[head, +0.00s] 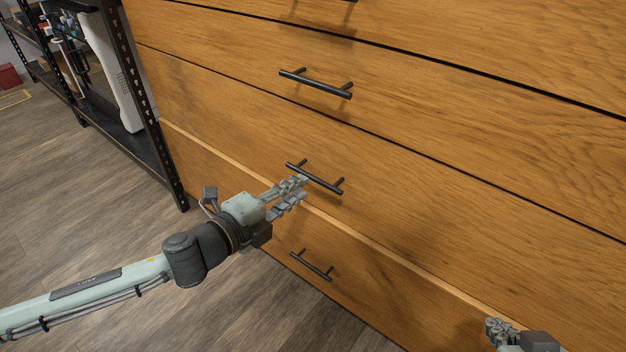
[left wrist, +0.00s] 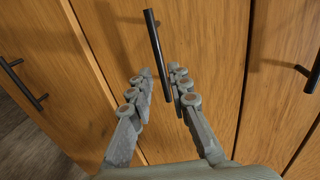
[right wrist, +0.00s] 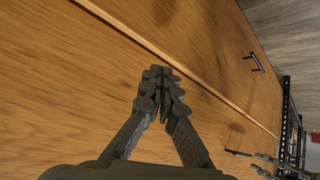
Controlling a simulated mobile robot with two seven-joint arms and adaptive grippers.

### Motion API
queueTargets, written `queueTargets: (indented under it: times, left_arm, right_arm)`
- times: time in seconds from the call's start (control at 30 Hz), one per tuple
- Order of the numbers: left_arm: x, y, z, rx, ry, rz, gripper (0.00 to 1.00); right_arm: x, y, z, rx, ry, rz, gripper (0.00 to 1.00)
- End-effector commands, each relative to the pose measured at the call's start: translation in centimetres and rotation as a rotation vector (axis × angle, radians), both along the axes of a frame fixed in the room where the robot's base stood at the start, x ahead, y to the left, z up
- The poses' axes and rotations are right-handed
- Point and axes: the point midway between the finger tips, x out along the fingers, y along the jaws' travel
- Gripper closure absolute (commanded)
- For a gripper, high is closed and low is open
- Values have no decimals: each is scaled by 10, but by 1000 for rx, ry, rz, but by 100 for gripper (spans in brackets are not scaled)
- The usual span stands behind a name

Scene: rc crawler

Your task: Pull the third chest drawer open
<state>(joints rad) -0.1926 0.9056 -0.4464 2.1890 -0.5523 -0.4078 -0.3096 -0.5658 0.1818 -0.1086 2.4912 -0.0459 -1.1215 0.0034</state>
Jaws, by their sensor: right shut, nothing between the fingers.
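The wooden chest (head: 450,150) fills most of the head view, with several drawers stacked and a dark bar handle on each visible one. The third handle down in view (head: 326,184) is where my left gripper (head: 303,190) is. In the left wrist view that handle (left wrist: 154,40) runs down to the left gripper's open fingertips (left wrist: 160,72), its lower end between or just in front of them; I cannot tell if they touch. My right gripper (head: 492,330) is near the bottom right of the head view. In the right wrist view its fingertips (right wrist: 162,76) are together and empty, facing the wood.
Another handle (head: 315,83) is above and a lower one (head: 311,265) is below. A pale ledge runs along the top of the lowest drawer front (head: 230,200). A black metal shelf rack (head: 165,150) stands left of the chest.

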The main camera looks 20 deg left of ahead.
Motion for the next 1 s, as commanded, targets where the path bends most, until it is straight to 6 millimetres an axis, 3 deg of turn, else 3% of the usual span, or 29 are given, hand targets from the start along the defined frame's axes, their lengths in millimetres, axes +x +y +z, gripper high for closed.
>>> queueTargets:
  times: [0.2, 0.4, 0.77, 0.9, 1.0]
  left_arm:
    - [32, -11, -4, -3, -2, 3, 82]
    - [52, -18, -10, -4, 1, 4, 82]
    - [56, -20, -12, -3, 3, 4, 82]
    - [56, -20, -12, -4, 2, 4, 98]
    - [56, -20, -12, -4, 2, 4, 100]
  right_arm:
    - [-6, -7, -5, -14, 38, -13, 100]
    - [-9, -9, -7, -19, 54, -17, 100]
    - [-9, -10, -8, -20, 58, -18, 100]
    - [-9, -10, -8, -21, 57, -19, 100]
    - [-9, -10, -8, -21, 57, -19, 100]
